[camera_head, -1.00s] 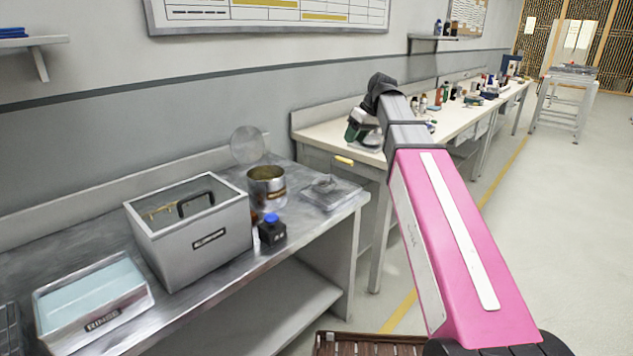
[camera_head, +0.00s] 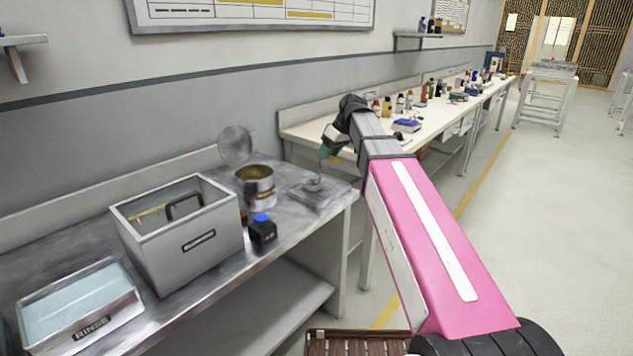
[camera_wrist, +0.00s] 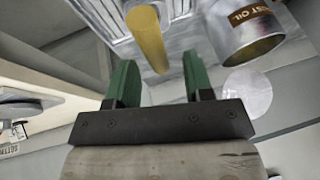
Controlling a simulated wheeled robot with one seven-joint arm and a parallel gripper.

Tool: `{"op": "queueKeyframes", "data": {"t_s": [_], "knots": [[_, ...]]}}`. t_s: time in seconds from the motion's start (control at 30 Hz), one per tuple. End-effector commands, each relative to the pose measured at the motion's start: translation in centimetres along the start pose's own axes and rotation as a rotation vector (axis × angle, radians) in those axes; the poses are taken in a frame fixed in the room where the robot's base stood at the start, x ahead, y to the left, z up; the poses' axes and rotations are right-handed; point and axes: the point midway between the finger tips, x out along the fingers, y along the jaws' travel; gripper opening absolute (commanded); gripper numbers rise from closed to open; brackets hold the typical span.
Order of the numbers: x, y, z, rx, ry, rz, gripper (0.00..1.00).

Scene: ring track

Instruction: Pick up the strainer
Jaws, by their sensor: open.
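A small grey metal thing (camera_head: 313,184), which looks like the strainer, rests on a flat grey unit (camera_head: 322,196) at the right end of the metal bench. Its shape is too small to make out. In the wrist view a yellow-tan, handle-like cylinder (camera_wrist: 148,38) stands ahead of the gap between my fingers; I cannot tell for sure that it belongs to the strainer. My gripper (camera_head: 324,152) is just above the grey thing, green fingers pointing down. In the wrist view my gripper (camera_wrist: 158,80) is open and empty, with no visible contact.
An open metal can (camera_head: 256,187) stands just left, with a pale round disc (camera_head: 236,145) behind it; a dark blue-capped bottle (camera_head: 262,232) is in front. A grey box (camera_head: 190,250) and a rinse tray (camera_head: 80,318) are farther left. A white bench (camera_head: 425,120) with several bottles lies beyond.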

Motion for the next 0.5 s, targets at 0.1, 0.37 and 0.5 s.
{"op": "queueKeyframes", "data": {"t_s": [0.1,0.37,0.5], "knots": [[1.6,-0.1,0.0,-0.001,-0.001,-0.001,0.47],[2.2,0.0,0.0,0.0,0.0,0.001,0.47],[2.1,0.0,0.0,0.0,0.0,0.0,0.15]]}}
